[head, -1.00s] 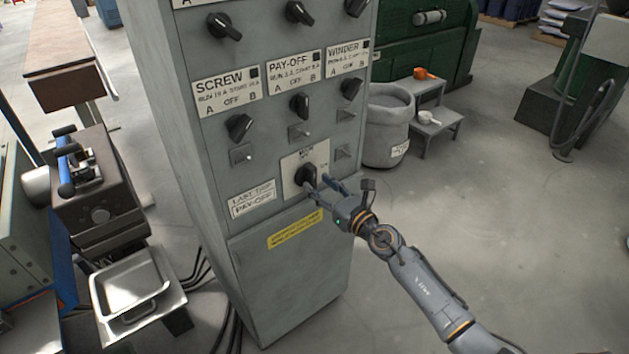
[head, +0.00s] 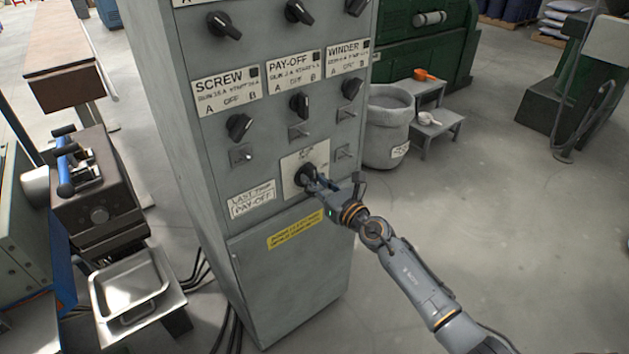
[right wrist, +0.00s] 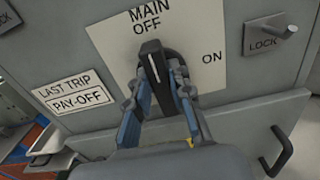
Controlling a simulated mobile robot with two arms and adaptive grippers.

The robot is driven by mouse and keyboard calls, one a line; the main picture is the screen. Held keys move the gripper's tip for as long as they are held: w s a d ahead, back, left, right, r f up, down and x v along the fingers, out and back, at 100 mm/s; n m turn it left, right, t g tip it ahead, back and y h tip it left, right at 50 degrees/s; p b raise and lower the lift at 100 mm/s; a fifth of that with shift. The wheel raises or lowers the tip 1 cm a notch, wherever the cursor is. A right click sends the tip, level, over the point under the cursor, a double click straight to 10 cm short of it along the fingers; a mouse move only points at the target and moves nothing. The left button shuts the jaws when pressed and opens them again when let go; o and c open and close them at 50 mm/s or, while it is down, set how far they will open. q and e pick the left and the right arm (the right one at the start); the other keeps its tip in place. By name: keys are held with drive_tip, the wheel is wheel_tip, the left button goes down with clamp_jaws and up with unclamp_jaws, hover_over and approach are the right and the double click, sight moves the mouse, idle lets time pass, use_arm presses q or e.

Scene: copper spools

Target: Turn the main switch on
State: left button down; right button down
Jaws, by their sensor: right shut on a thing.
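The main switch is a black rotary knob (head: 304,175) on a white plate (head: 292,191), low on the front of the grey cabinet. In the right wrist view the knob (right wrist: 156,75) has a white line pointing up toward OFF, tilted slightly left; ON is printed to its right. My right gripper (head: 315,183) reaches the knob from the lower right. In the right wrist view my right gripper's fingers (right wrist: 158,95) lie on both sides of the knob, shut on it. The gripper hides part of the knob in the head view. My left gripper is not in view.
Selector knobs labelled SCREW, PAY-OFF and WINDER (head: 349,87) sit above the switch. A LOCK post (right wrist: 285,27) sticks out at right in the wrist view. A grey bin (head: 386,130) and step (head: 437,125) stand right of the cabinet (head: 290,290). Open floor lies further right.

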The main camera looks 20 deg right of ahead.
drive_tip(key=m+p, duration=0.1)
drive_tip(key=m, duration=0.3)
drive_tip(key=shift+d, duration=0.15)
drive_tip(key=shift+w+d+f+m+p, duration=0.15)
drive_tip(key=shift+m+p, duration=0.4)
drive_tip(key=shift+m, duration=1.8)
drive_tip(key=shift+s+d+f+m+p, duration=0.15)
drive_tip(key=shift+m+p, duration=0.4)
drive_tip(key=shift+m, duration=1.75)
drive_tip(key=shift+w+f+m+p, duration=0.15)
drive_tip(key=shift+m+p, duration=0.4)
drive_tip(key=shift+m, duration=1.8)
drive_tip(key=c, duration=1.2)
unclamp_jaws()
